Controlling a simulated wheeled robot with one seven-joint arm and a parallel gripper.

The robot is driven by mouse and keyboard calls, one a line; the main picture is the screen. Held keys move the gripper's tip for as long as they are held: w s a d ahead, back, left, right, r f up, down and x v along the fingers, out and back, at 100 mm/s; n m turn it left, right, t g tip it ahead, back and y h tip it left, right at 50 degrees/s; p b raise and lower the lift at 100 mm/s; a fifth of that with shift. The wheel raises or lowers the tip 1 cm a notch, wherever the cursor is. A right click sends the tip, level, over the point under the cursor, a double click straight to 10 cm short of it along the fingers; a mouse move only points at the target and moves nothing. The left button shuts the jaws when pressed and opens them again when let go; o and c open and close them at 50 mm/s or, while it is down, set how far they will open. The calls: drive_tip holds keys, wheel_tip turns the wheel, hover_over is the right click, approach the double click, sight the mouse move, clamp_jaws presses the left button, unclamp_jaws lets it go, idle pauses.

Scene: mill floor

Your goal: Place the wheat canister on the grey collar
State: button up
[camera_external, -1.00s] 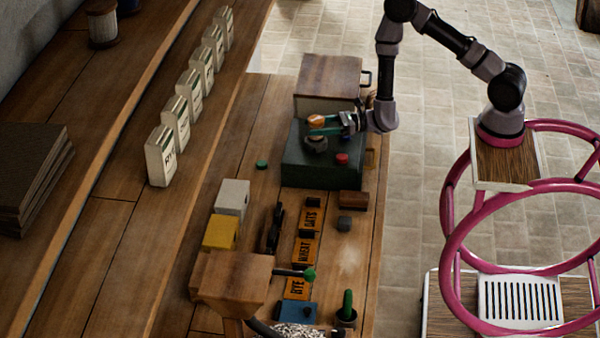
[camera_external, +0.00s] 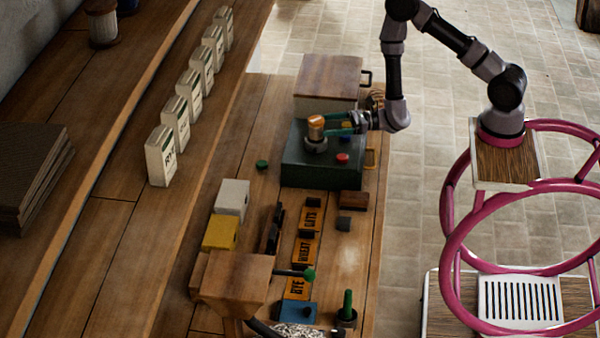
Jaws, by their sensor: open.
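A small canister with an orange-tan top (camera_external: 316,122) stands upright on the grey collar (camera_external: 316,146) on top of the dark green box. Its label is too small to read, so I cannot tell from it that this is the wheat one. My gripper (camera_external: 337,124) is open, with its teal fingers at the right side of the canister. I cannot tell whether the fingers still touch it.
A red button (camera_external: 342,158) sits on the green box (camera_external: 310,175), right of the collar. A wooden-lidded box (camera_external: 327,75) stands behind it. Several white packets (camera_external: 160,156) line the shelf at left. Wooden RYE, WHEAT and OATS signs (camera_external: 305,248) lie in front.

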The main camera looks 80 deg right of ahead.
drive_tip(key=v, duration=0.7)
drive_tip(key=shift+s+d, duration=0.1)
drive_tip(key=shift+s, duration=0.1)
drive_tip(key=shift+s+r, duration=0.2)
drive_tip(key=shift+r, duration=0.05)
drive_tip(key=s+a+r+n+g+y, duration=0.45)
drive_tip(key=a+r+n+y, duration=0.55)
drive_tip(key=r, duration=0.3)
drive_tip(key=s+a+r+n+g, duration=0.2)
drive_tip(key=s+r+n+g, duration=0.2)
drive_tip(key=s+n+g, duration=0.25)
drive_tip(key=s+a+r+n+g, duration=0.2)
drive_tip(key=s+r+n+g, duration=0.1)
drive_tip(key=s+n+g, duration=0.3)
drive_tip(key=s+d+r+n+t+h, duration=0.1)
drive_tip(key=s+d+r+n+h, duration=0.1)
drive_tip(key=s+d+n+h, duration=0.4)
drive_tip(key=s+d+r+t+h, duration=0.3)
drive_tip(key=d+r+t+h, duration=0.3)
drive_tip(key=d, duration=0.5)
drive_tip(key=shift+r+h, duration=0.6)
drive_tip(key=shift+h, duration=0.3)
